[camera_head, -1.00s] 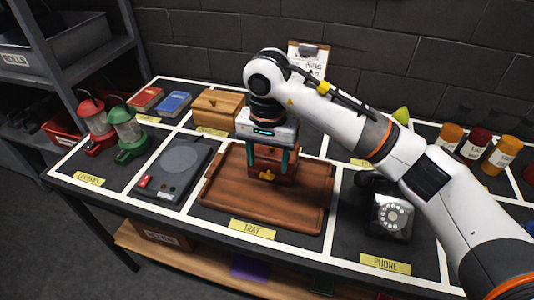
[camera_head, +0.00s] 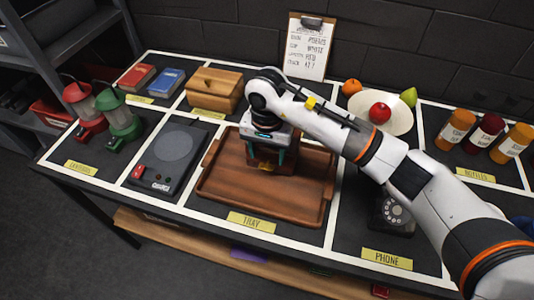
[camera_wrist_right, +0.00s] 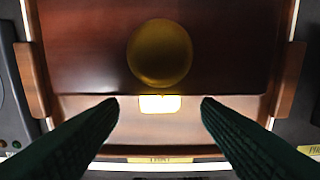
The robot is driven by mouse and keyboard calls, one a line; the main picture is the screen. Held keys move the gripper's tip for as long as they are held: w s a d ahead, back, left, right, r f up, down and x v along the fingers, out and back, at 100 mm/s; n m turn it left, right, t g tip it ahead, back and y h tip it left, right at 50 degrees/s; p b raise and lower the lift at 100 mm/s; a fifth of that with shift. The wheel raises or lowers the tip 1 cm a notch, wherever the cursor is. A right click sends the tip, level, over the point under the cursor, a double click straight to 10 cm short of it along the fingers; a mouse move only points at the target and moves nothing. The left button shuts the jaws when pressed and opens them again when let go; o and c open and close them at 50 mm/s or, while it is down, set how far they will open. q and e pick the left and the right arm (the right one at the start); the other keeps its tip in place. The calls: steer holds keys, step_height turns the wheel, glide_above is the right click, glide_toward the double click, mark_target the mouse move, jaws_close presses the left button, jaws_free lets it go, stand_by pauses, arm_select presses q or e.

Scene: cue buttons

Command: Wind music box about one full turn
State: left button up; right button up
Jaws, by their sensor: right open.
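The music box (camera_head: 288,160) is a reddish-brown box standing on the brown wooden tray (camera_head: 230,192), toward its back. A gold part shows at the box's front; in the wrist view a round gold knob (camera_wrist_right: 160,52) lies ahead of the fingers, near their middle line. My right gripper (camera_head: 267,160) is above and in front of the box, pointing down. Its dark green fingers are apart, with nothing held between them; they show in the wrist view (camera_wrist_right: 160,108). The gripper and wrist hide the box's upper part. My left gripper is not in view.
A black phone (camera_head: 393,212) stands right of the tray, partly behind my arm. A grey scale-like device (camera_head: 170,160) stands left. A wooden box (camera_head: 215,88), lanterns (camera_head: 120,115), a fruit plate (camera_head: 395,118) and bottles (camera_head: 483,135) surround it. The tray's front is clear.

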mark_target(268, 165)
steer(key=shift+s+f, duration=0.1)
steer(key=shift+f, duration=0.8)
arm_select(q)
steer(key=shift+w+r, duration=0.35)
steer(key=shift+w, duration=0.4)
arm_select(e)
steer(key=shift+f, duration=0.3)
steer(key=c, duration=1)
steer(key=y+b, duration=0.1)
steer(key=b, duration=0.3)
steer(key=d+t+y+b, duration=0.1)
steer(key=y+b, duration=0.1)
steer(key=b, duration=0.2)
steer(key=shift+f+y, duration=0.3)
steer(key=shift+f, duration=0.1)
steer(key=shift+s+r+b, duration=0.1)
steer(key=shift+b, duration=0.4)
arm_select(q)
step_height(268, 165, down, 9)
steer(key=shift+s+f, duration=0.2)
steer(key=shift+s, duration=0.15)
arm_select(e)
steer(key=shift+r, duration=0.2)
